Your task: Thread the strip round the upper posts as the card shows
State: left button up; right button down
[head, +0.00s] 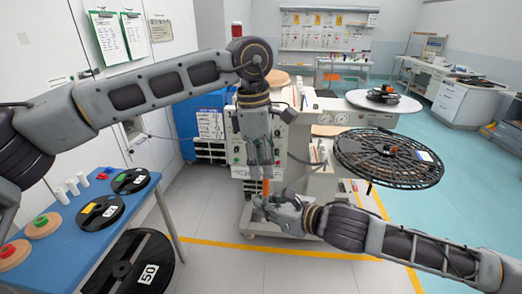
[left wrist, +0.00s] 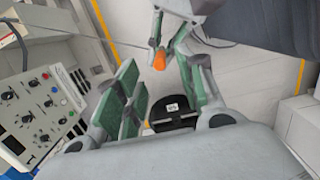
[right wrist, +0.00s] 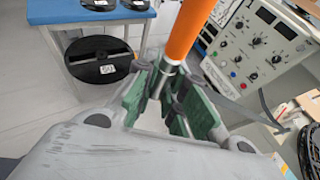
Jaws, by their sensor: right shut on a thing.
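My right gripper (head: 264,203) is shut on the silver collar of an orange rod (right wrist: 186,30), which points up from the jaws in the right wrist view. The orange rod also shows in the head view (head: 266,187), just below my left gripper (head: 262,168). The left gripper's green pads stand apart in the left wrist view (left wrist: 158,85), with the orange end (left wrist: 160,60) beyond them; I see nothing held between the pads. A grey band (right wrist: 245,111) runs beside the right gripper; I cannot tell if it is the strip. The upper posts and the card cannot be made out.
A panel with knobs (right wrist: 255,45) stands close behind the grippers. A large black reel (head: 350,160) and a pale disc (head: 345,104) stand to the right. A blue table (head: 75,225) with reels is at left. Clipboards (head: 107,38) hang on the wall.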

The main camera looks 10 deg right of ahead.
aim_at(266, 185)
pick_arm(q)
jog(key=shift+s+d+f, duration=0.1)
jog(key=shift+d+f, duration=0.1)
jog(key=shift+f, duration=1.55)
jog(key=shift+d+f, duration=0.2)
jog(key=shift+f, duration=1.5)
grip_shut()
pick_arm(e)
jog(key=c, duration=1.4)
grip_release()
jog(key=shift+f, duration=0.1)
